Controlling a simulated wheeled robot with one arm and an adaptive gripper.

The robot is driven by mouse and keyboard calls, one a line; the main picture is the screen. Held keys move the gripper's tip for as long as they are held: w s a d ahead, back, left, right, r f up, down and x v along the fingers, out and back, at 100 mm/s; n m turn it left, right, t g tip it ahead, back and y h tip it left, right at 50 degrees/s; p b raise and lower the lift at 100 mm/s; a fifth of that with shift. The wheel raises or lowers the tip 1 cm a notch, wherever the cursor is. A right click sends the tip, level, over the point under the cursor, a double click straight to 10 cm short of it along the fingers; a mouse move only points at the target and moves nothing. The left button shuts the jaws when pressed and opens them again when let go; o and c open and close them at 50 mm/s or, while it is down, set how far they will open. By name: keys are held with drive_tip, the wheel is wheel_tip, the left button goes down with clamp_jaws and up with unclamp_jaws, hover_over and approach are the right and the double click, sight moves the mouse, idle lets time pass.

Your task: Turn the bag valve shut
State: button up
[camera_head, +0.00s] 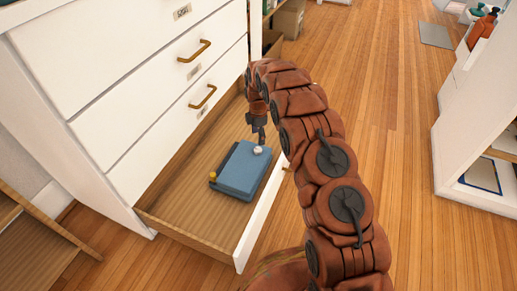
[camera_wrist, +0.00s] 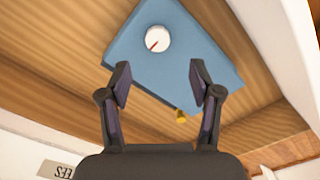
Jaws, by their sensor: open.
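A blue, flat, box-like bag (camera_head: 240,173) lies in the open bottom drawer. It has a white round valve knob (camera_head: 258,150) on top near its far right corner and a small yellow part at its left edge. In the wrist view the valve knob (camera_wrist: 157,38) is clear, with a red line running from its middle toward the lower left. The blue bag (camera_wrist: 195,50) fills the upper middle there. My gripper (camera_wrist: 159,72) is open and empty, its fingertips apart, with the knob ahead of the gap. In the head view my gripper (camera_head: 261,135) is just above the knob.
The open wooden drawer (camera_head: 185,215) has bare floor around the bag and a white front panel (camera_head: 262,215) on the right. Closed white drawers with brass handles (camera_head: 203,97) rise above it. White shelves (camera_head: 470,120) stand at the right, with clear wooden floor between.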

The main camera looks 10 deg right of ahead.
sight(258, 149)
drive_tip(key=shift+w+f, duration=0.15)
drive_tip(key=shift+f, duration=0.3)
wheel_tip(258, 149, down, 7)
drive_tip(key=b, duration=0.3)
drive_tip(key=shift+f, duration=0.2)
